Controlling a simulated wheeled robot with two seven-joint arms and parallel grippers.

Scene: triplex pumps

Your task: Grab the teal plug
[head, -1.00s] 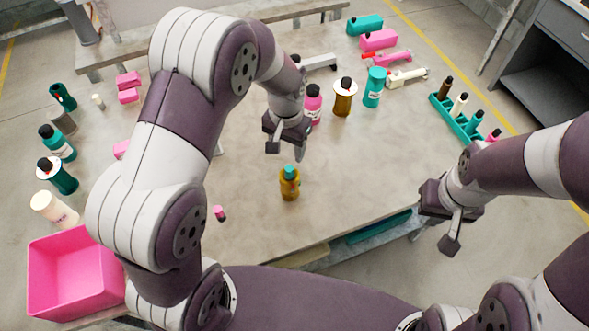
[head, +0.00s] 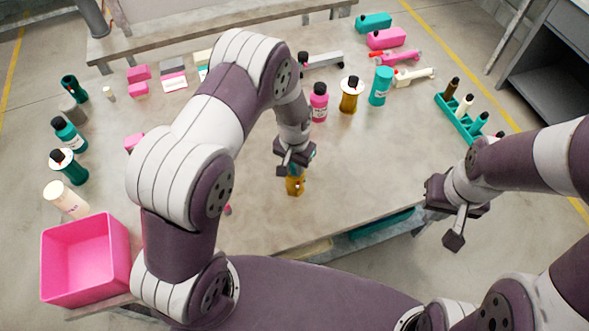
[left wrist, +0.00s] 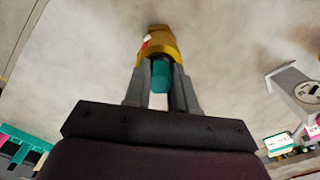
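The teal plug (left wrist: 160,75) sits in the top of an amber bottle (head: 295,187), which stands upright on the table. In the head view the plug is mostly hidden by my left gripper (head: 294,168). In the left wrist view the fingers of my left gripper (left wrist: 161,82) lie on either side of the plug, with thin gaps seeming to show. The amber bottle also shows just beyond the fingertips in that view (left wrist: 158,45). My right gripper (head: 453,220) hangs past the table's right front edge, away from the bottle, with no object in it.
A pink bottle (head: 318,103), an amber bottle with a white collar (head: 349,98) and a teal bottle (head: 380,87) stand behind. A teal rack (head: 460,122) is at right. A pink bin (head: 85,260) is at front left. The table (head: 370,160) is clear right of my left gripper.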

